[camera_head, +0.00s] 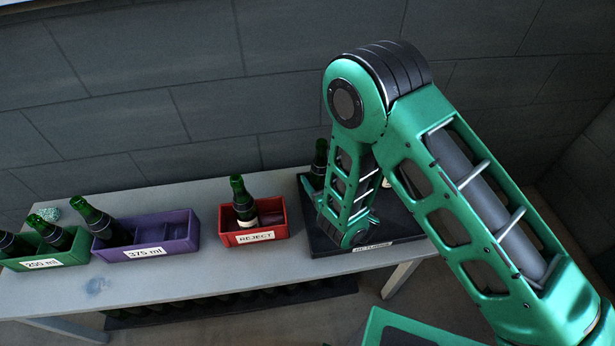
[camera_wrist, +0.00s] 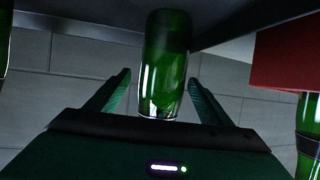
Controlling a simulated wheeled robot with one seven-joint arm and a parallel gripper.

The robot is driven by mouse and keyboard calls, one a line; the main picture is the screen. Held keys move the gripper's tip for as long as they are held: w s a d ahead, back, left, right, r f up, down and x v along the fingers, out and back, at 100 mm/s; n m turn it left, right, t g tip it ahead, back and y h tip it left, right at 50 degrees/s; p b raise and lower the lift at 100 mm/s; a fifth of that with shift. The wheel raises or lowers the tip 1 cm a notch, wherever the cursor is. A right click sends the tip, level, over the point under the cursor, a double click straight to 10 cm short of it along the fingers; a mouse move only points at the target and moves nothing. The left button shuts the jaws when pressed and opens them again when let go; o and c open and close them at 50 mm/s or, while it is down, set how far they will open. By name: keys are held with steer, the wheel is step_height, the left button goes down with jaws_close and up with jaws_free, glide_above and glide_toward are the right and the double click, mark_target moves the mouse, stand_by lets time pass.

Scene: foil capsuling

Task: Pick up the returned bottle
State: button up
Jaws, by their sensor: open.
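The returns tray (camera_head: 330,243) is a dark tray with a label on its front, at the right end of the table. A dark green bottle (camera_head: 319,160) stands at its back left, partly covered by my arm. In the wrist view, a green glass bottle (camera_wrist: 165,60) lies between the two fingers of my gripper (camera_wrist: 158,88). The fingers are open, with a gap on each side of the bottle. I cannot tell for sure whether both views show the same bottle.
The red reject crate (camera_head: 256,237) with a bottle (camera_head: 243,203) stands close left of the tray; its wall shows in the wrist view (camera_wrist: 290,50). The purple crate (camera_head: 182,229) and green crate (camera_head: 68,256) hold bottles farther left. The table's front strip (camera_head: 170,283) is clear.

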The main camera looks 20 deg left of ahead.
steer(key=shift+w+a+f, duration=0.1)
steer(key=shift+w+f, duration=0.2)
steer(key=shift+w, duration=0.35)
steer(key=shift+a, duration=0.25)
steer(key=shift+c, duration=0.7)
steer(key=shift+s+a, duration=0.1)
steer(key=c, duration=1.4)
steer(key=shift+r, duration=0.1)
